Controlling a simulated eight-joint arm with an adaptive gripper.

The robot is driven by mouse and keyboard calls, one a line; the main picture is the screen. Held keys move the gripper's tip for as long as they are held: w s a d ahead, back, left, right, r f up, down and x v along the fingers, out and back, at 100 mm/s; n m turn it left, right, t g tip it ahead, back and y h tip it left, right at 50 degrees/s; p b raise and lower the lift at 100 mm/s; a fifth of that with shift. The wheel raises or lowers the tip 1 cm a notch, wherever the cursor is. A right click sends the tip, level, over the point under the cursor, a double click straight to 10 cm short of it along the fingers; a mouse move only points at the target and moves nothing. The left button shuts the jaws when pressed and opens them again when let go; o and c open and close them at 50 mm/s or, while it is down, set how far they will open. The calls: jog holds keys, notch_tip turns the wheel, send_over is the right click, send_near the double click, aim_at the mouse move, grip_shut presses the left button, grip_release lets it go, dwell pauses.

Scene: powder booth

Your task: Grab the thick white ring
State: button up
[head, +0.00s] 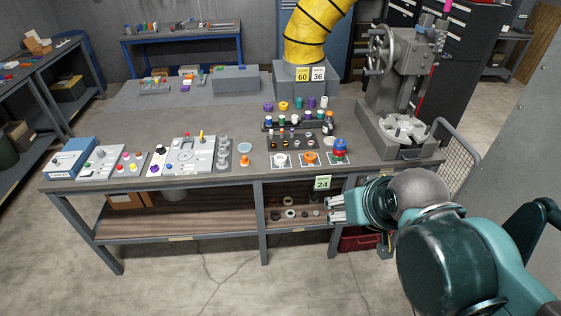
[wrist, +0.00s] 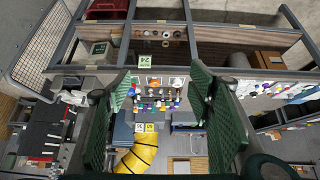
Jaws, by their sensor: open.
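Several small rings lie on the lower shelf under the bench. A pale one that looks like the thick white ring (head: 290,213) lies toward the front of this group, between darker rings. In the wrist view, which is upside down, a pale ring (wrist: 166,34) shows in the row on the shelf; its thickness is too small to judge. My gripper (head: 332,208) is open and empty, to the right of the rings and in front of the bench. Its two green fingers (wrist: 160,92) stand wide apart in the wrist view, with no ring between them.
The bench top (head: 225,178) lies above the shelf (head: 180,222), and a bench leg (head: 262,225) stands left of the rings. A tag marked 24 (head: 322,183) hangs at the bench edge. A red box (head: 358,238) is below right. The floor in front is clear.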

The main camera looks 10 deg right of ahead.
jog(key=w+a+r+n+g, duration=0.1)
jog(key=w+r+n, duration=0.15)
jog(key=w, duration=0.45)
jog(key=w+a+r+n+g, duration=0.1)
jog(key=w+r+n, duration=0.15)
jog(key=w, duration=0.45)
jog(key=n+g, duration=0.5)
jog(key=n, duration=0.8)
send_over(280, 159)
notch_tip(280, 159, down, 27)
jog(key=shift+s+f, duration=0.15)
jog(key=shift+s, duration=0.3)
jog(key=shift+f, duration=1.25)
